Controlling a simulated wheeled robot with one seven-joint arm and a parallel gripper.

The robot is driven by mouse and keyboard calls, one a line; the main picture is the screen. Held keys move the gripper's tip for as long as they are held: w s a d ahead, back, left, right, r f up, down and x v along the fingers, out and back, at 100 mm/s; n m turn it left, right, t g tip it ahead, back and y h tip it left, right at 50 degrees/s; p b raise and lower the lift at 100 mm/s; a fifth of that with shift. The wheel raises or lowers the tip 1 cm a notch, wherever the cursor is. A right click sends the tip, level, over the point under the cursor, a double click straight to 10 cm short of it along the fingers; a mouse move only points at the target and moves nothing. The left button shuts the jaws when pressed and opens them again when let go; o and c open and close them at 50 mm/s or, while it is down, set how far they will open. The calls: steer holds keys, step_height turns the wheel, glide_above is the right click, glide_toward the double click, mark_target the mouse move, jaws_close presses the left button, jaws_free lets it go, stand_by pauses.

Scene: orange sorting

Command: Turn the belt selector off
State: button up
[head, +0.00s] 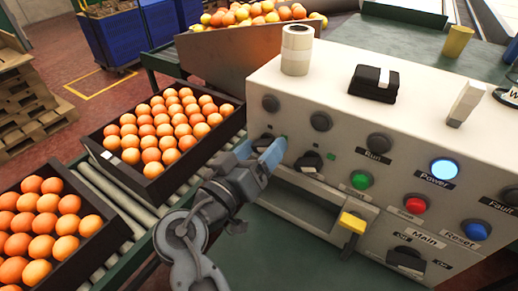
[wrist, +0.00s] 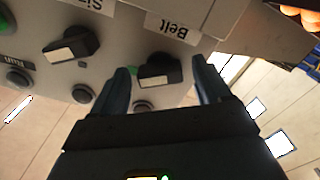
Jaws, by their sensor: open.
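The belt selector (wrist: 160,72) is a black knob with a pale face, below an upside-down "Belt" label (wrist: 171,28) in the wrist view. My gripper (wrist: 163,80) is open, with one blue finger on each side of the knob. I cannot tell whether either finger touches it. In the head view my gripper (head: 262,160) reaches the left end of the pale control panel (head: 300,115), and my fingers and wrist partly hide the belt selector there.
A second selector (wrist: 70,45) sits close beside the belt one. A crate of oranges (head: 93,141) stands left of my gripper.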

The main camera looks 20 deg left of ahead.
steer(key=shift+c, duration=0.3)
steer(key=c, duration=1)
steer(key=n+p, duration=0.2)
steer(key=n, duration=0.4)
steer(key=shift+r, duration=0.1)
steer(key=n+p, duration=0.2)
steer(key=n, duration=0.1)
steer(key=shift+n, duration=0.3)
steer(key=shift+n+p, duration=0.75)
steer(key=shift+n, duration=0.35)
steer(key=shift+f, duration=0.2)
